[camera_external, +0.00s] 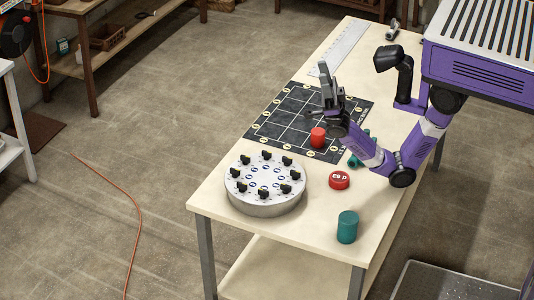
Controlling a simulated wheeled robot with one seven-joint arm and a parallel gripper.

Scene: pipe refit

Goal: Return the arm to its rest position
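My gripper (328,88) is at the end of my purple arm, raised above the table and pointing up. My arm reaches from the right side over the table and bends at a low elbow. No object clearly shows in the gripper. A red cylinder (318,138) stands on the black grid mat (270,124) below the gripper.
A round grey device with black knobs (265,205) sits at the table's near left. A red round piece (339,180), a teal cylinder (347,227) and teal pipe pieces (354,160) are nearby. A ruler (343,47) lies at the far end. Bare table (300,240) shows in front.

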